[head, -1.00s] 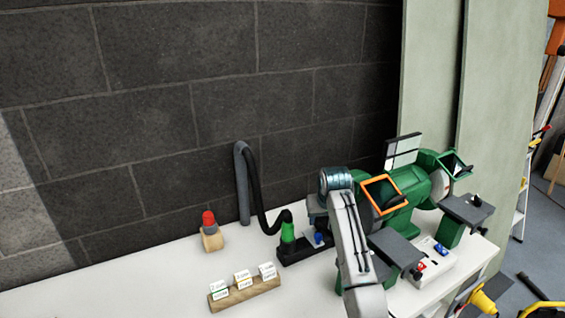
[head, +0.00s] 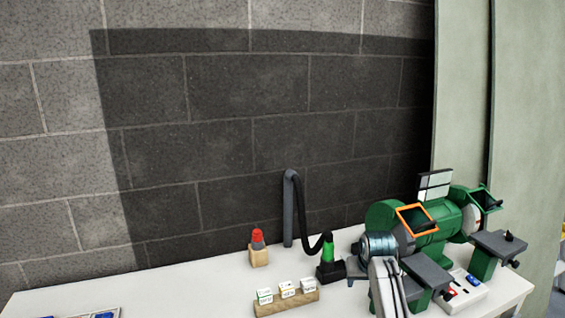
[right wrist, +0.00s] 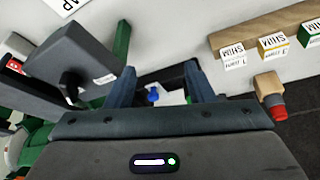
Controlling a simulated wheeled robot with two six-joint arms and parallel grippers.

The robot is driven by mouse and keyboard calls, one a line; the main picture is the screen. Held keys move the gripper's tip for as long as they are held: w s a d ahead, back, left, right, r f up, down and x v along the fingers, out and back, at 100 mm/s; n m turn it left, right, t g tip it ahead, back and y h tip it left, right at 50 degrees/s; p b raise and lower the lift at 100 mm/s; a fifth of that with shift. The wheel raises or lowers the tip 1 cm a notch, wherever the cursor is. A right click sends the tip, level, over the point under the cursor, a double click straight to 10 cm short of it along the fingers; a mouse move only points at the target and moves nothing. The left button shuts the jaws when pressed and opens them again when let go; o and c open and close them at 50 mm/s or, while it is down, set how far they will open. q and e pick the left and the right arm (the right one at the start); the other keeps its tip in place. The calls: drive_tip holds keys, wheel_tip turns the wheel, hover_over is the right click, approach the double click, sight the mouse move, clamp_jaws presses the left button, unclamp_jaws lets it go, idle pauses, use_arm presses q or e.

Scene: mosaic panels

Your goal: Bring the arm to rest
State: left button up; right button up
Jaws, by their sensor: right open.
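My right arm comes up from the bottom edge in the head view, its wrist in front of the green bench grinder (head: 437,245). My right gripper (head: 356,272) is just left of the grinder, partly hidden by the wrist. In the right wrist view its two fingers (right wrist: 160,85) stand apart with nothing held between them. A small blue knob (right wrist: 153,95) shows beyond the gap. Whether the fingers touch anything is unclear. My left gripper is not in view.
The white bench (head: 180,290) holds a black hose with a green nozzle (head: 328,252), a red-topped wooden block (head: 258,254) and a wooden rack of labelled cards (head: 287,302). A switch box (head: 470,290) stands below the grinder. The bench's left part is mostly clear.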

drive_tip(key=s+d+f, duration=0.1)
drive_tip(key=s+f, duration=0.5)
drive_tip(key=s, duration=0.1)
drive_tip(key=s+d+f, duration=0.1)
drive_tip(key=s+f, duration=0.2)
drive_tip(key=s, duration=0.1)
drive_tip(key=shift+d+f, duration=0.2)
drive_tip(key=shift+d, duration=0.1)
drive_tip(key=s+d+f+n, duration=0.2)
drive_tip(key=s, duration=3.4)
wheel_tip(320, 180, down, 28)
drive_tip(key=w+d+g, duration=0.1)
drive_tip(key=d+g, duration=0.1)
drive_tip(key=d, duration=0.1)
drive_tip(key=s+d+f+m+g, duration=0.1)
drive_tip(key=s+f, duration=1.8)
drive_tip(key=f, duration=0.2)
drive_tip(key=shift+f+h, duration=0.2)
drive_tip(key=shift+h, duration=0.1)
